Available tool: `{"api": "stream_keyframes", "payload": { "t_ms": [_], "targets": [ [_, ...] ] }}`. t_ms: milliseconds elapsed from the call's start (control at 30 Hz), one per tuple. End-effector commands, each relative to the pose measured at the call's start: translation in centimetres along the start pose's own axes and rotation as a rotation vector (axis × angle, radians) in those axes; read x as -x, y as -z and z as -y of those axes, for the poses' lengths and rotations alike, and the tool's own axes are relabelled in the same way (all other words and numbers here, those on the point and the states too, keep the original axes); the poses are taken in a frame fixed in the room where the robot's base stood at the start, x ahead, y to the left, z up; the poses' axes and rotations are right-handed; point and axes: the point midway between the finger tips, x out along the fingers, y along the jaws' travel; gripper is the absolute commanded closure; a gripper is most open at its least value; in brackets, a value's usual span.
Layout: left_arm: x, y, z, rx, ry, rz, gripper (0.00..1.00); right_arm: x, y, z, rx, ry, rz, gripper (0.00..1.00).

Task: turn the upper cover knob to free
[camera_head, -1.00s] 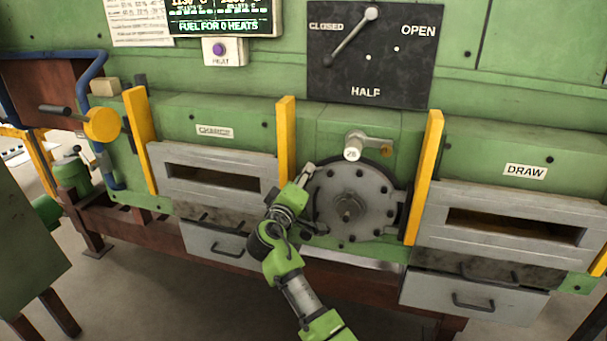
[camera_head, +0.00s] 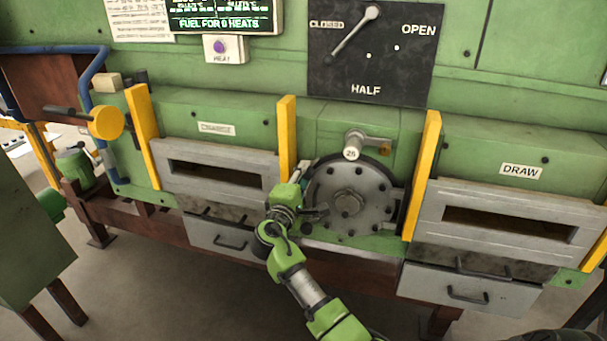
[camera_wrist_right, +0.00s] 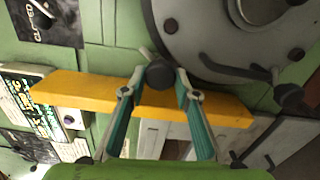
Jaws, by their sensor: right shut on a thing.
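The round grey cover (camera_head: 372,211), with bolts around its rim, is on the green furnace front between two yellow posts. It also shows at the top of the right wrist view (camera_wrist_right: 185,45). My right gripper (camera_wrist_right: 160,88) is shut on the dark upper cover knob (camera_wrist_right: 160,73), beside the cover rim; a short light rod shows behind it. In the head view my right gripper (camera_head: 294,191) is at the cover's left edge, and hides this knob. A lower dark knob (camera_wrist_right: 289,97) on a bent lever is apart from my fingers. My left gripper is not in view.
A yellow post (camera_head: 287,135) stands close to my right gripper. The charge door (camera_head: 215,172) is to the left, the draw door (camera_head: 505,225) to the right. A small handle marked 26 (camera_head: 352,153) sits above the cover. The floor in front is open.

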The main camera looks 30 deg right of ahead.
Motion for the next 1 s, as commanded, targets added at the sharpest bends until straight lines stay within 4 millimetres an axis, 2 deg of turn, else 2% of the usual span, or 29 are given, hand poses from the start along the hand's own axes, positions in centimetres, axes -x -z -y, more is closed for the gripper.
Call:
{"api": "stream_keyframes", "payload": {
  "t_ms": [433,467,500,533,867,1000],
  "targets": [
    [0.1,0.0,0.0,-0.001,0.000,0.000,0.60,-0.1,-0.1,-0.3,0.011,-0.005,0.001,0.93],
    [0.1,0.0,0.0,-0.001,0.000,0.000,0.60,-0.1,-0.1,-0.3,0.011,-0.005,0.001,0.69],
    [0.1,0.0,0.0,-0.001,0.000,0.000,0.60,-0.1,-0.1,-0.3,0.011,-0.005,0.001,0.59],
    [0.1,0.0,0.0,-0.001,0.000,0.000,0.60,-0.1,-0.1,-0.2,0.010,-0.005,0.001,0.55],
    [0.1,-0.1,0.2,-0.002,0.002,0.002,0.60,0.1,0.0,-0.1,0.010,-0.002,0.000,0.55],
    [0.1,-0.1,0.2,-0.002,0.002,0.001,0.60,1.2,0.0,0.0,0.009,0.000,-0.001,0.55]
  ]
}}
